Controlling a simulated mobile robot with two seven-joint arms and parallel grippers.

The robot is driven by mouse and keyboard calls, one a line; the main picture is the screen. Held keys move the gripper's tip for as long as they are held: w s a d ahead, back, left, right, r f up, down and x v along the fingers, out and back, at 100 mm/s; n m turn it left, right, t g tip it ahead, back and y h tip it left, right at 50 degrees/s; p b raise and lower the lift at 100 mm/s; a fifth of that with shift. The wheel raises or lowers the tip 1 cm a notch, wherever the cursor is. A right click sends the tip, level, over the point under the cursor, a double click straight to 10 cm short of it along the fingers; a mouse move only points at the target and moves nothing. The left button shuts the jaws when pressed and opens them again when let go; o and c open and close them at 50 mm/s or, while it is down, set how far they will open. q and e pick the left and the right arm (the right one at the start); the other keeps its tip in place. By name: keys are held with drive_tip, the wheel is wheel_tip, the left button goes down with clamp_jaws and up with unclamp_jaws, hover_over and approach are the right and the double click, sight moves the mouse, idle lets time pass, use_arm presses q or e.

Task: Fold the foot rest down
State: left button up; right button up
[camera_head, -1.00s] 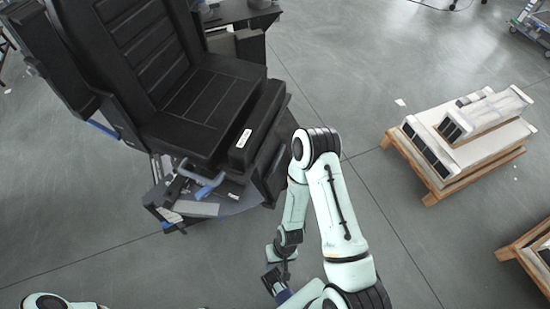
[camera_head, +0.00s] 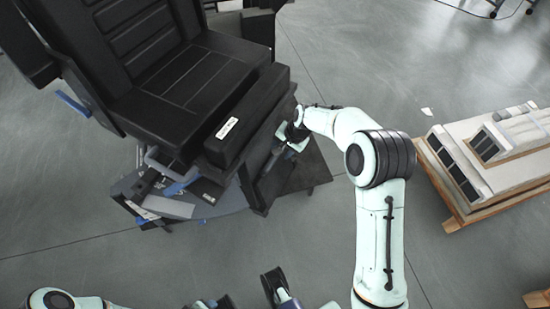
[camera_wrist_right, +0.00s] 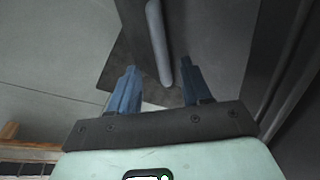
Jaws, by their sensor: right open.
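A black padded seat (camera_head: 180,90) with a tall backrest fills the upper left of the head view. Below its front edge a dark upright panel (camera_head: 262,165), which looks like the foot rest, hangs over a dark base plate. My right gripper (camera_head: 291,140) is at the right side of this panel, partly hidden by my own wrist. In the right wrist view my right gripper (camera_wrist_right: 161,88) is open, its blue fingers apart. A grey rounded bar (camera_wrist_right: 158,45) reaches down between the fingertips, and I cannot tell whether they touch it. My left gripper is not clearly seen.
A blue lever (camera_head: 183,181) and a grey bar sit under the seat's left front. A wooden pallet (camera_head: 470,213) with pale panels stands at the right. Grey floor (camera_head: 400,60) is free between seat and pallet.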

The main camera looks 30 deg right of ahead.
sight(275, 159)
drive_tip(key=b+x, duration=0.1)
drive_tip(key=x, duration=0.6)
drive_tip(key=shift+w+f, duration=0.1)
drive_tip(key=shift+f, duration=0.1)
use_arm(q)
drive_tip(key=w, duration=0.1)
drive_tip(key=w+a+f, duration=0.1)
drive_tip(key=w+f, duration=0.1)
drive_tip(key=shift+a+t, duration=0.25)
drive_tip(key=shift+t, duration=0.15)
drive_tip(key=shift+s, duration=0.1)
use_arm(e)
clamp_jaws()
